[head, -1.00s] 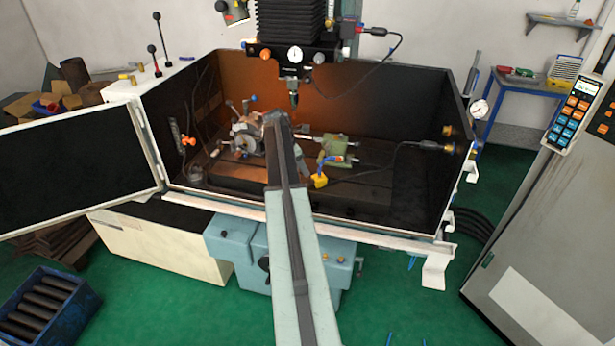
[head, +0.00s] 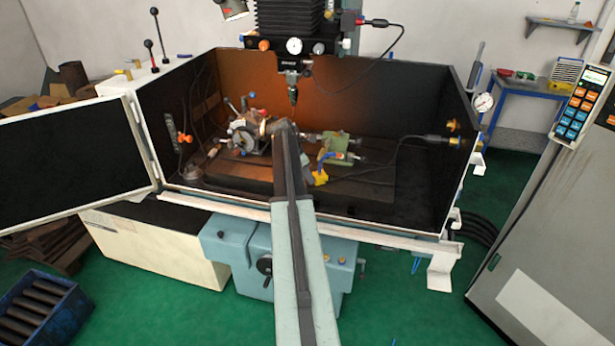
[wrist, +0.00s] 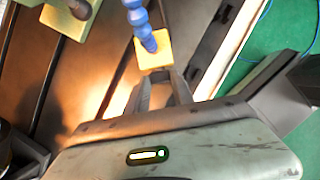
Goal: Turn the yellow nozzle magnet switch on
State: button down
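The yellow nozzle magnet (head: 320,177) sits low inside the machine enclosure, just right of my arm, with a blue segmented hose (head: 336,157) above it. In the wrist view the yellow block (wrist: 155,54) is at top centre, with the blue hose (wrist: 138,18) rising from it. My gripper (wrist: 161,82) is open and empty, its two dark fingers just below the yellow block in the picture. Whether they touch it I cannot tell. No switch can be made out on the block. In the head view my gripper is hidden behind my arm.
A green tailstock (head: 338,147) stands behind the magnet and an indexing chuck (head: 245,138) to its left. The spindle (head: 292,88) hangs above. The enclosure's white front rail (head: 385,231) runs below. Bed space right of the magnet is mostly clear except for a cable.

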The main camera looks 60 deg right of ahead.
jog(key=shift+s+a+f+t+h, duration=0.1)
jog(key=shift+s+a+t+h, duration=0.3)
jog(key=shift+t, duration=0.2)
jog(key=shift+f+m+t+h+b, duration=0.1)
jog(key=shift+m+t+h+b, duration=0.2)
jog(key=shift+b, duration=0.15)
jog(key=shift+s+t+h+b, duration=0.15)
jog(key=shift+t+h+b, duration=0.35)
jog(key=shift+t, duration=0.2)
jog(key=c, duration=1.1)
grip_release()
